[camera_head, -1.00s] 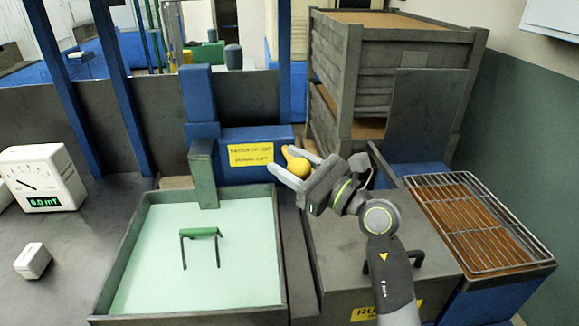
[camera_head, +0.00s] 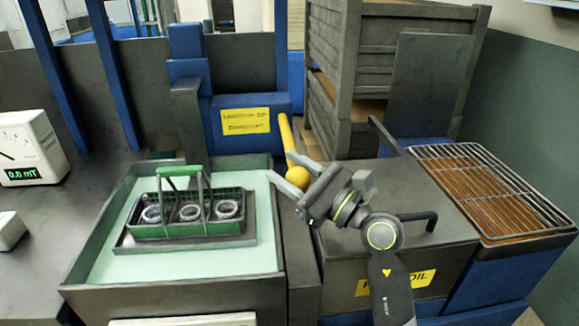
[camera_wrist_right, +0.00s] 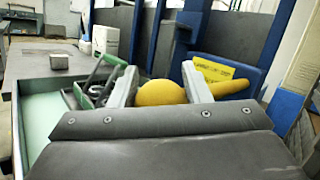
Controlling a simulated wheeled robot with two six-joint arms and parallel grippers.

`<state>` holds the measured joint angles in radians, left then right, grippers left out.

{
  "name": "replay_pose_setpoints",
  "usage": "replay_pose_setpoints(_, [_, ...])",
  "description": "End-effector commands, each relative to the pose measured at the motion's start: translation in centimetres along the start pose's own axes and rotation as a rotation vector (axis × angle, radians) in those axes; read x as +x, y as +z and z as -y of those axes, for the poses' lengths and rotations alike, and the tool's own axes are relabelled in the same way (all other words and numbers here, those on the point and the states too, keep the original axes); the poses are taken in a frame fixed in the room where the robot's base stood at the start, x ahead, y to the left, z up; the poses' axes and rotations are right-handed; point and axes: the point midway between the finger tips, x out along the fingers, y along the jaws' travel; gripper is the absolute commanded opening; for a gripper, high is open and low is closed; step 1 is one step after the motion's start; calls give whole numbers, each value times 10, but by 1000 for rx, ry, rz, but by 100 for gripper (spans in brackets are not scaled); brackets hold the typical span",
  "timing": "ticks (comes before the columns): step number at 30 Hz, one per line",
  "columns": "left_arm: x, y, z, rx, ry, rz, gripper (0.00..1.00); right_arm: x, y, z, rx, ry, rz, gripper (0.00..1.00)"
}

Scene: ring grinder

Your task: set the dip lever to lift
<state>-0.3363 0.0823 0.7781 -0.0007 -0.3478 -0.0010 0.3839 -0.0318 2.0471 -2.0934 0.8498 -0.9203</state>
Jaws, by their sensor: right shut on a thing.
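The dip lever (camera_head: 286,130) is a yellow rod with a round knob (camera_head: 298,176), mounted at the right side of a blue block (camera_head: 215,108). It slants down from the block toward me, knob at the low end. My right gripper (camera_head: 283,165) is shut on the knob, which shows between its fingers in the right wrist view (camera_wrist_right: 160,93). The green basket (camera_head: 180,172) holds three metal rings and stands on a grey plate, raised above the pale green liquid in the tank (camera_head: 105,277). My left gripper is not in view.
A wire rack (camera_head: 480,190) stands at right, and stacked grey crates (camera_head: 385,60) stand behind. A white meter (camera_head: 28,150) reads 0.0 mT at left.

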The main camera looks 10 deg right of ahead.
Motion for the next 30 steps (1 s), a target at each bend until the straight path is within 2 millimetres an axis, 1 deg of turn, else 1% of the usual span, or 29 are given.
replay_pose_setpoints(1, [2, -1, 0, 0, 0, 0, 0, -2, -7, -2, 8, 3, -9, 3])
replay_pose_setpoints(2, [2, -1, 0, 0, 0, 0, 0, -2, -8, -2, 8, 3, -9, 3])
replay_pose_setpoints(16, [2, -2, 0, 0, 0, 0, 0, -2, -8, -2, 7, 2, -10, 2])
replay_pose_setpoints(17, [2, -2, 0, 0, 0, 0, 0, -2, -8, -2, 7, 2, -10, 47])
replay_pose_setpoints(18, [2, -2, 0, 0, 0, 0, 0, -2, -8, -2, 7, 2, -10, 53])
replay_pose_setpoints(21, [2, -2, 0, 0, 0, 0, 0, -2, -8, -2, 5, 1, -8, 64])
replay_pose_setpoints(30, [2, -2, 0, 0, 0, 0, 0, -2, -6, -2, 2, 0, -4, 64])
